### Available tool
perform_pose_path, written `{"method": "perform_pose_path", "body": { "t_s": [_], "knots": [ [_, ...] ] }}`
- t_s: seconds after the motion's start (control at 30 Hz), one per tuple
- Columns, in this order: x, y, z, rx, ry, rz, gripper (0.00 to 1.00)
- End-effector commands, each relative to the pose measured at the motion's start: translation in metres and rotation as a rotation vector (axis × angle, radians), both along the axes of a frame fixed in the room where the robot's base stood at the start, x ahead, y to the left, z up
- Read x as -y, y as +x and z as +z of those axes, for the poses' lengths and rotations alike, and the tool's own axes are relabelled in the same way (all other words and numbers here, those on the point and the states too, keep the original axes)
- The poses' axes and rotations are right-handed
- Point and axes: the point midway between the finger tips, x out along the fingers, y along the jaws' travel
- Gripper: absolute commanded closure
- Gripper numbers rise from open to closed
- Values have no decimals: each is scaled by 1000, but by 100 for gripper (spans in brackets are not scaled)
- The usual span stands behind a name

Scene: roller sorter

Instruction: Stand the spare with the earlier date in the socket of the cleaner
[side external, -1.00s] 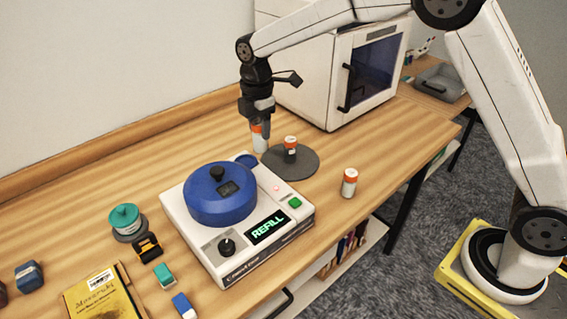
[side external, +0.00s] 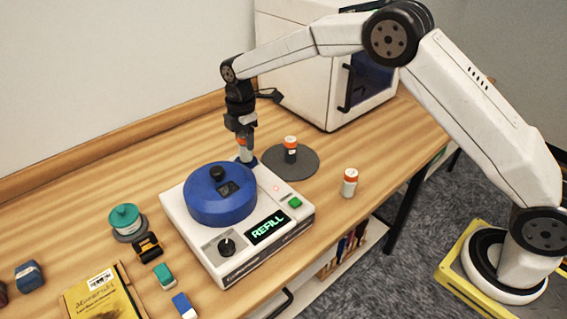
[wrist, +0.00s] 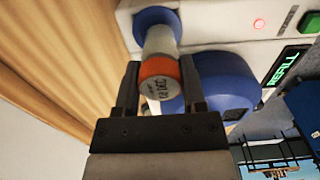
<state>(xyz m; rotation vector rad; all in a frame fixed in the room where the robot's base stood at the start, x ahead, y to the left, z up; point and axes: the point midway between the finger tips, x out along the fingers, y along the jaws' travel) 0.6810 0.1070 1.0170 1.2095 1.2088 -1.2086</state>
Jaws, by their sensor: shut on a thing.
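My gripper (side external: 244,146) is shut on a white spare with an orange cap (wrist: 158,78), held upright by its upper part. Dark print shows on the cap in the wrist view, too small to read surely. The spare's lower end is at the blue socket (wrist: 153,17) in the back corner of the white cleaner (side external: 232,258); I cannot tell whether it is seated or just above. The cleaner has a blue round lid and its display reads REFILL. Another white spare with an orange cap (side external: 349,184) stands on the table to the right of the cleaner.
A white cabinet (side external: 300,85) is at the back. A teal-topped spool (side external: 124,217), a yellow box (side external: 100,292) and small blocks lie left. Table between disc and right spare is clear.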

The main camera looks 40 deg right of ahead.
Motion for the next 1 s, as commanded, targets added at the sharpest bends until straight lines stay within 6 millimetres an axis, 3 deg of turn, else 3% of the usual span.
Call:
{"method": "perform_pose_path", "body": {
  "t_s": [0.37,0.83,0.87,0.93,0.97,1.0],
  "knots": [
    [0,3,-33,-2,0,0,100],
    [-1,3,-38,-1,0,0,100],
    [-1,3,-38,-1,0,0,41],
    [-1,3,-38,0,0,0,19],
    [-1,3,-38,0,0,0,12],
    [-1,3,-38,0,0,0,12]
  ]
}}
